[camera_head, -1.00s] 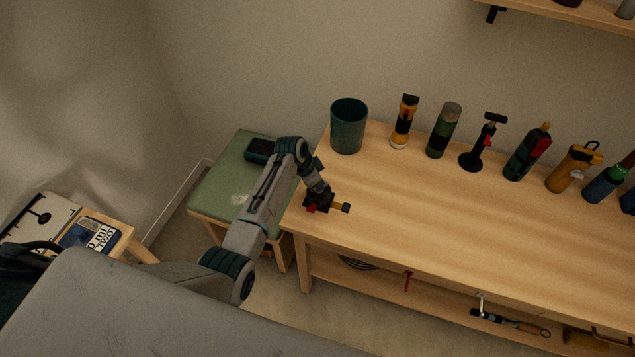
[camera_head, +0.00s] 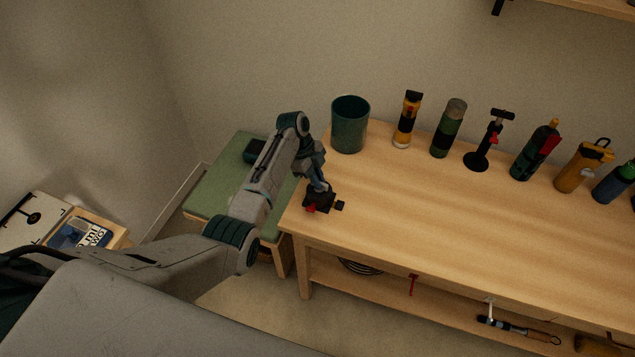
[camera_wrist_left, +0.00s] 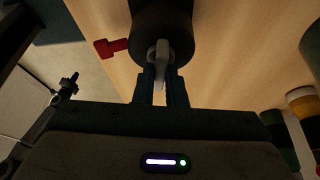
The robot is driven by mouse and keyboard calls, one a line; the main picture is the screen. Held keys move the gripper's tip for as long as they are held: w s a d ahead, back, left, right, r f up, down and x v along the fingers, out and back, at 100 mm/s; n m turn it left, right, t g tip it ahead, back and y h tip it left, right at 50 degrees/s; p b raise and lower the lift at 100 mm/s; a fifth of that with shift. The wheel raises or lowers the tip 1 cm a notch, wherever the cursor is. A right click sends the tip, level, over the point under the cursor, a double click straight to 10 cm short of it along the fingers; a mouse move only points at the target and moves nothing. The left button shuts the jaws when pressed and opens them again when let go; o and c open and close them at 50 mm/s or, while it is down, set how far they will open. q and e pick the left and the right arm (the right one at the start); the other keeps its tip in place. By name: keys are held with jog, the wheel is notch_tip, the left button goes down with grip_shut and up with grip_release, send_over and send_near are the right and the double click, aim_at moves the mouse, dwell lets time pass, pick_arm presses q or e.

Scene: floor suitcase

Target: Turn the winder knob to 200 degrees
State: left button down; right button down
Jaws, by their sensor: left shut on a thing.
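The winder (camera_head: 322,193) is a small dark device at the left end of the wooden bench, with a red tab on its left side. In the left wrist view its round black body (camera_wrist_left: 162,20) shows at the top, with the red tab (camera_wrist_left: 110,47) at its left. My left gripper (camera_head: 320,187) reaches down to the winder from above. In the left wrist view the two fingers of the left gripper (camera_wrist_left: 161,82) are shut on the grey knob (camera_wrist_left: 161,53), which sticks out of the black body. The knob's angle marking cannot be read. My right gripper is not in view.
A dark green bin (camera_head: 350,125) stands behind the winder. Several bottles and torches, such as a yellow-black one (camera_head: 407,120), line the bench's back. A green-topped stool (camera_head: 222,185) is at the left. The bench's front middle (camera_head: 430,220) is clear.

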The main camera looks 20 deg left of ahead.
pick_arm(q)
jog(key=shift+w+m+g+b, duration=0.15)
jog(key=shift+m+g+b, duration=0.35)
jog(key=shift+m, duration=0.6)
jog(key=shift+r+y, duration=0.1)
jog(key=shift+y, duration=0.2)
jog(key=c, duration=1.5)
grip_release()
